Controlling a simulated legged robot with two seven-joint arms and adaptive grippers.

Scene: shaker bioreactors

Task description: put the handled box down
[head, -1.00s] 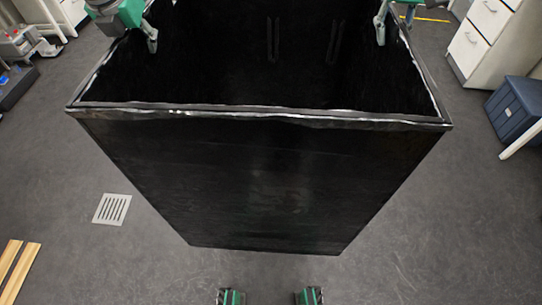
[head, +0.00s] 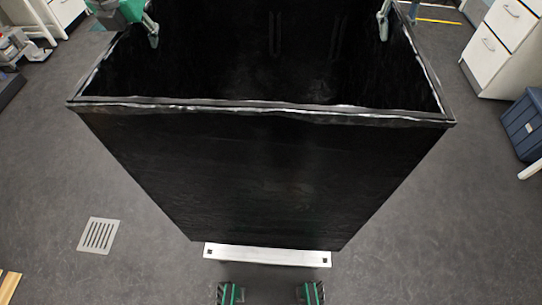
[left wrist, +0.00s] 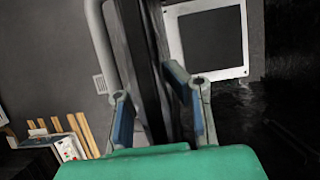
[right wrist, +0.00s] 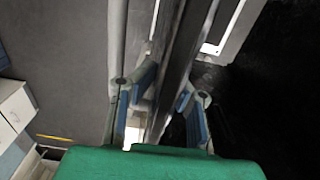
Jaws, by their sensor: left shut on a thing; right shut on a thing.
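The handled box (head: 265,170) is a large black open-topped box that fills the middle of the head view. Its near rim runs level across the picture. My left gripper (head: 153,38) is at its left rim, and my right gripper (head: 383,24) is at its right rim. In the left wrist view, the left fingers (left wrist: 160,108) are closed on either side of the box wall. In the right wrist view, the right fingers (right wrist: 165,105) likewise straddle the wall. The box's far side and any handles are hidden or too dark to tell.
A white bar (head: 267,256) shows just under the box's lower near edge. A floor drain (head: 98,236) lies at left. White drawers (head: 503,45) and a blue bin (head: 525,125) stand at right. Grey floor on both sides of the box is mostly clear.

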